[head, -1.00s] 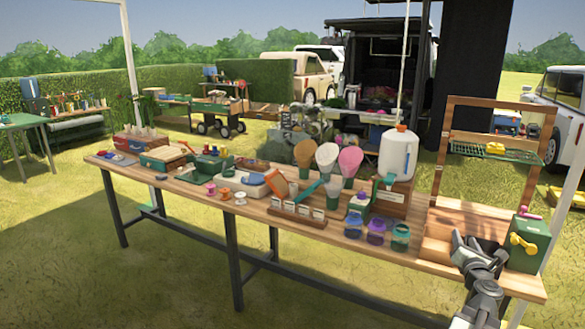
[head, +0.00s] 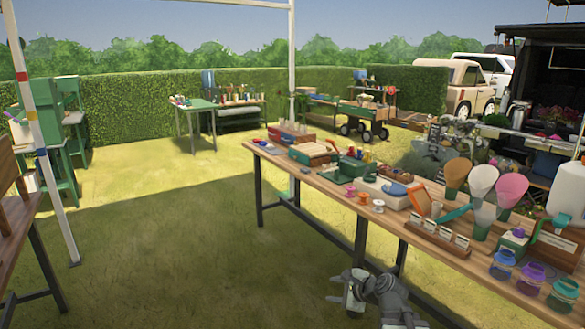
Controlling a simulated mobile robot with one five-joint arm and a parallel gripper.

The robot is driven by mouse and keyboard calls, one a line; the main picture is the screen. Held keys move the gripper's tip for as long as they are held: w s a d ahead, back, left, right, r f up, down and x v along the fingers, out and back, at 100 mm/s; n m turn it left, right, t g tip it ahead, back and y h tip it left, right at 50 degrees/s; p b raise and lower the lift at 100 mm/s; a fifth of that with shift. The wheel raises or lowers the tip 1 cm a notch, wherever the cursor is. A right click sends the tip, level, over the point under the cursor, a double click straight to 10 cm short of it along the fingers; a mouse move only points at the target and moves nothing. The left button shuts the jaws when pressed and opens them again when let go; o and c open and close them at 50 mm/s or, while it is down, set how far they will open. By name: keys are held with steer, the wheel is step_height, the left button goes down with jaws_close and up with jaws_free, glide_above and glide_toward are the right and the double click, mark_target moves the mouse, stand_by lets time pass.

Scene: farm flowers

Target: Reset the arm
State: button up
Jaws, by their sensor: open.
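My gripper (head: 352,290) shows at the bottom of the head view, in front of the near edge of the long wooden table (head: 350,192). It is open, and I see nothing between its fingers. My arm comes up from the bottom edge, low and folded, with the gripper pointing left over the shaded grass. It appears apart from everything on the table.
The table holds spools (head: 363,198), a wooden label holder (head: 437,240), jars (head: 502,265) and wrapped cones (head: 482,181). A striped pole (head: 40,137) and another wooden table (head: 22,222) stand left. Open grass (head: 170,250) lies between. A green table (head: 200,106) stands farther back.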

steer(key=s+a+f+n+g+h, duration=0.1)
steer(key=s+a+f+n+g, duration=0.3)
steer(key=s+a+f+n, duration=0.3)
steer(key=s+d+f+n+g+h, duration=0.2)
steer(key=s+d+n+g+h, duration=0.3)
steer(key=s+d+n, duration=0.45)
step_height(320, 180, up, 16)
steer(key=n+p, duration=0.2)
steer(key=p, duration=1.3)
steer(key=shift+w+f+p, duration=0.25)
steer(key=shift+w+p, duration=0.1)
steer(key=shift+p, duration=0.05)
steer(key=shift+n, duration=0.25)
